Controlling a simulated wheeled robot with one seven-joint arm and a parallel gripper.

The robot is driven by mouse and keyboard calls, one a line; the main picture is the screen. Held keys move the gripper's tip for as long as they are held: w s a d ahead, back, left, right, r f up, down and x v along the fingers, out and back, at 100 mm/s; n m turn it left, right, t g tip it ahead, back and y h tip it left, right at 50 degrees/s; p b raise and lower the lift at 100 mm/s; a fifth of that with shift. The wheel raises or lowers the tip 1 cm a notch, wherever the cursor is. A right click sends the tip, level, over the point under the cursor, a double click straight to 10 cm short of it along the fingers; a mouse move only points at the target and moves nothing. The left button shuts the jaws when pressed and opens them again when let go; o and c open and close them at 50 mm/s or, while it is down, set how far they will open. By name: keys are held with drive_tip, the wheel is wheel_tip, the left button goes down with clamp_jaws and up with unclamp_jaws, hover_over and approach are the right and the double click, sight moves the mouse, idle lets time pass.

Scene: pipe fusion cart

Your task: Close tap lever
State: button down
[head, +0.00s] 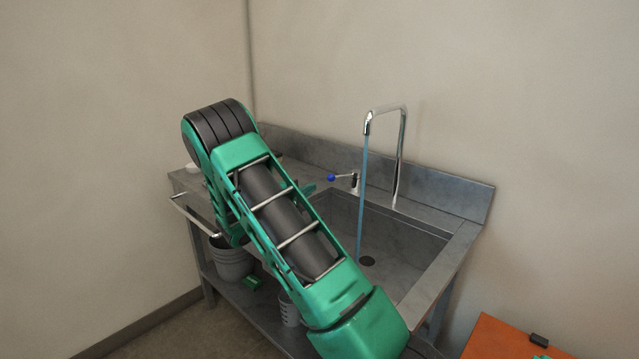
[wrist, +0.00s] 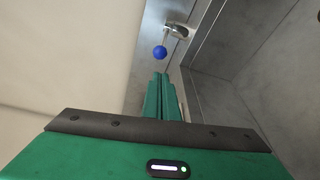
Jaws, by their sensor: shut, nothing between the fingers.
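The tap lever (head: 343,177) sticks out to the left from the tap's base and ends in a blue ball knob. It also shows in the wrist view, with its blue knob (wrist: 160,52) just beyond my fingertips. The tap (head: 401,150) has a tall bent chrome spout. A blue stream of water (head: 362,200) runs from it into the sink (head: 405,255). My gripper (wrist: 160,77) is shut and empty, with a small gap between it and the knob. In the head view my arm hides most of the gripper.
The sink stands in a grey metal bench against the walls, with a raised back edge (head: 440,192). Grey buckets (head: 231,262) sit on the lower shelf. An orange surface (head: 510,341) lies at the lower right. A wall runs close behind the tap.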

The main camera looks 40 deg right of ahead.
drive_tip(key=x, duration=1)
drive_tip(key=shift+w, duration=0.2)
drive_tip(key=shift+a, duration=0.1)
